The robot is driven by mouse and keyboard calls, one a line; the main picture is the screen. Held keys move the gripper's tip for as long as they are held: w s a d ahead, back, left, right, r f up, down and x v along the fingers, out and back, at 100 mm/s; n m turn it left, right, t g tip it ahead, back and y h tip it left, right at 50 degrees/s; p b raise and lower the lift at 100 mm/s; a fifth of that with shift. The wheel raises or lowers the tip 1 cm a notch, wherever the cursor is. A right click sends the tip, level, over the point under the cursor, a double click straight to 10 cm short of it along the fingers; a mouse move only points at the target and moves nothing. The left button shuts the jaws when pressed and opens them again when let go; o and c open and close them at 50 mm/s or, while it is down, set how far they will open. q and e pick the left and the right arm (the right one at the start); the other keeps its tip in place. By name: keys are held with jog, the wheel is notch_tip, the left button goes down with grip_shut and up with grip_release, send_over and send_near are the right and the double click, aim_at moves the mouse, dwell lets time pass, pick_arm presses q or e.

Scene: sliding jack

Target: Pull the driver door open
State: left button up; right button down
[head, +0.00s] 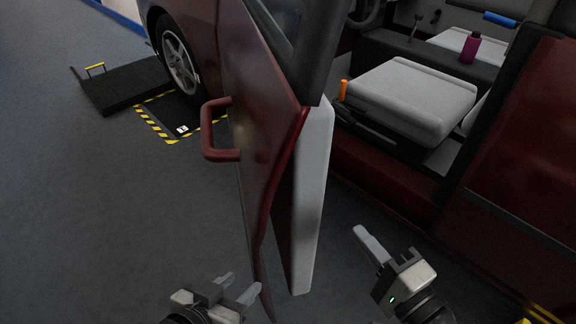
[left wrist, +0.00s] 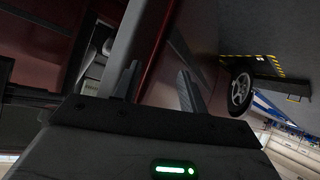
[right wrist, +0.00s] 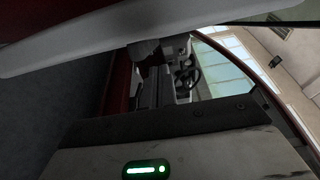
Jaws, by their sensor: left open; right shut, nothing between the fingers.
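The driver door (head: 262,130) is dark red outside with a pale inner panel (head: 308,200). It stands swung out from the car, with the cabin showing to its right. Its red loop handle (head: 212,140) is on the outer face; no gripper touches it. My left gripper (head: 238,286) is open and empty, low on the outer side of the door. In the left wrist view its two fingers (left wrist: 157,82) stand apart with the door behind them. My right gripper (head: 362,234) is shut and empty, on the inner side, apart from the panel. Its fingers do not show clearly in the right wrist view.
The car's seat (head: 415,92), an orange buckle (head: 343,90) and a purple bottle (head: 470,48) are inside the cabin. The red sill and rear body (head: 525,150) stand at right. A black ramp (head: 125,84) lies by the front wheel (head: 178,62). Grey floor at left is clear.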

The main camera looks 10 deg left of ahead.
pick_arm(q)
jog(key=m+t+h+p, duration=0.35)
jog(key=m+p, duration=0.75)
jog(key=m, duration=1.1)
send_near(206, 130)
jog(key=shift+t+y, duration=0.45)
jog(key=x, duration=0.6)
jog(key=f+p+x, duration=0.1)
jog(key=x, duration=0.3)
jog(key=shift+a, duration=0.25)
jog(key=shift+w+d+f, duration=0.2)
jog(key=shift+w+d, duration=0.05)
jog(key=shift+w, duration=0.25)
pick_arm(e)
jog(key=s+d+n+g+h, duration=0.4)
jog(key=s+n+h, duration=0.1)
jog(key=n, duration=0.8)
jog(key=shift+s+d+r+h, duration=0.15)
jog(key=shift+s+r+h, duration=0.1)
jog(key=shift+h, duration=0.35)
